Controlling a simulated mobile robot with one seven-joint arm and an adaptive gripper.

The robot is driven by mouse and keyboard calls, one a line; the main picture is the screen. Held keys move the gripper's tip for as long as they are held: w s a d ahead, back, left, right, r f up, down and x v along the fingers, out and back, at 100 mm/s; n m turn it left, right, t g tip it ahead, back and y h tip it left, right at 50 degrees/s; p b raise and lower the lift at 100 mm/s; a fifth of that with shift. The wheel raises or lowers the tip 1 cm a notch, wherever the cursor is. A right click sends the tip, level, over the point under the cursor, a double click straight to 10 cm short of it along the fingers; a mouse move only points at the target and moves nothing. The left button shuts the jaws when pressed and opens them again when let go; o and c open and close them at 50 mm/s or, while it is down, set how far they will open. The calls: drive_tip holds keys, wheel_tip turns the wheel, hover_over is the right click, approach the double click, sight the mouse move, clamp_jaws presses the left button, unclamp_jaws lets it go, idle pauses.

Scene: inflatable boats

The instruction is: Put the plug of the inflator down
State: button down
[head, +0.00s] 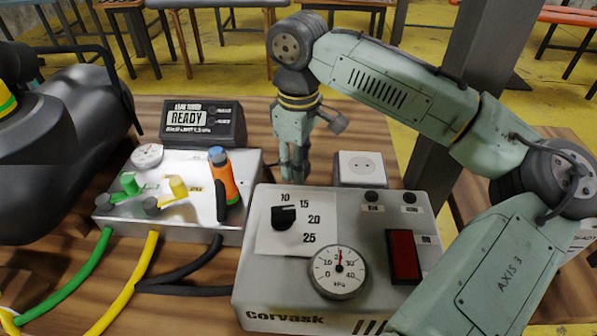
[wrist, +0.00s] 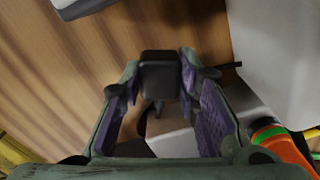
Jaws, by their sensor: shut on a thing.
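The inflator (head: 265,265) is a grey box marked Corvask, with a dial, a round gauge and a red switch, on the wooden table. My gripper (head: 292,172) points down behind it, and the inflator hides the space below the fingertips. In the wrist view my gripper (wrist: 162,95) is shut on the black plug (wrist: 161,76), which sits between the purple finger pads. The plug is not visible in the head view. I cannot tell whether it touches the table. A white socket (head: 361,166) stands to the right of my gripper, with nothing in it.
A valve box (head: 165,205) with green, yellow and orange handles is left of the inflator. A display reading READY (head: 203,121) stands behind it. A black inflatable (head: 65,135) lies at far left.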

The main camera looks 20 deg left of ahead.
drive_tip(key=shift+f, duration=1.4)
drive_tip(key=shift+f, duration=0.1)
drive_tip(key=shift+f, duration=0.5)
drive_tip(key=c, duration=1.2)
unclamp_jaws()
drive_tip(key=shift+r, duration=0.15)
wheel_tip(320, 180, up, 13)
drive_tip(key=shift+b, duration=0.45)
drive_tip(key=shift+r, duration=0.1)
